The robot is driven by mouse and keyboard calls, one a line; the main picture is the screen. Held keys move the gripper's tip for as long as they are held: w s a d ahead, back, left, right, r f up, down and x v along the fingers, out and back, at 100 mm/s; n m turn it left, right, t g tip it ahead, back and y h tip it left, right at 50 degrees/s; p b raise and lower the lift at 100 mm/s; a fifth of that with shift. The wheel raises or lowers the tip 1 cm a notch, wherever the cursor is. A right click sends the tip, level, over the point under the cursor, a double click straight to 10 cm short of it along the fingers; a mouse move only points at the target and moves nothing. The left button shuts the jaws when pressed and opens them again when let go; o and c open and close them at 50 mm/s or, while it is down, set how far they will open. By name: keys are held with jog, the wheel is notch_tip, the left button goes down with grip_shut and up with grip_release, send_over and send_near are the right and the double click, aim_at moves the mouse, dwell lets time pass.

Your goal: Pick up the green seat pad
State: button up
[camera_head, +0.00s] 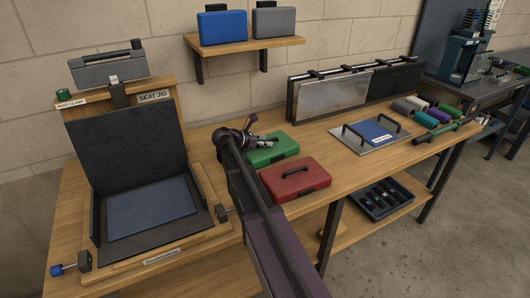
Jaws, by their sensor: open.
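The green seat pad (287,149) lies flat on the wooden workbench. It looks like a slim case with a dark handle. My arm reaches in from the bottom, and my gripper (264,141) is over the pad's left part, by its handle. The gripper is open. It hides the pad's left side and most of the handle, and I cannot tell whether the fingers touch the handle.
A red pad (295,181) lies just in front of the green one. The seat jig (154,99) stands at the left. Blue (222,28) and grey (274,26) pads sit on the wall shelf. A metal plate (370,145) with handles lies to the right.

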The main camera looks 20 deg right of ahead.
dwell(0.5)
grip_shut()
jog(key=shift+r, duration=0.15)
notch_tip(320, 180, up, 10)
jog(key=p, duration=1)
dwell(0.8)
